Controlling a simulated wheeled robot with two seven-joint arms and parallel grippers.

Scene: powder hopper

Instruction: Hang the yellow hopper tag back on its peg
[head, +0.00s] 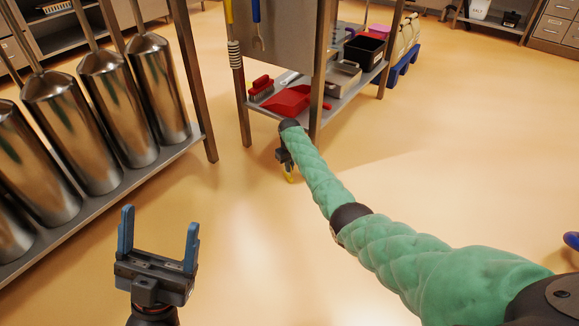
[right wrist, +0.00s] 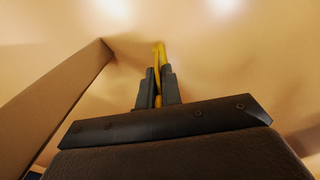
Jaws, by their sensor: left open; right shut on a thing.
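My right gripper (head: 287,163) is at the end of the green-sleeved arm, low in front of the metal rack. It is shut on the yellow hopper tag (head: 289,178), which shows just below the fingers. In the right wrist view the tag (right wrist: 160,52) is a narrow yellow strip between the dark fingers of the right gripper (right wrist: 159,88) and sticks out past their tips. My left gripper (head: 160,238) is open and empty at the lower left, with its blue fingers pointing up. I cannot make out the tag's peg.
Several shiny metal cylinders (head: 110,105) stand on a rack at the left. The metal rack ahead holds a red dustpan (head: 288,101), a red brush (head: 262,88) and a black bin (head: 365,50). A rack post (right wrist: 60,95) shows close by in the right wrist view.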

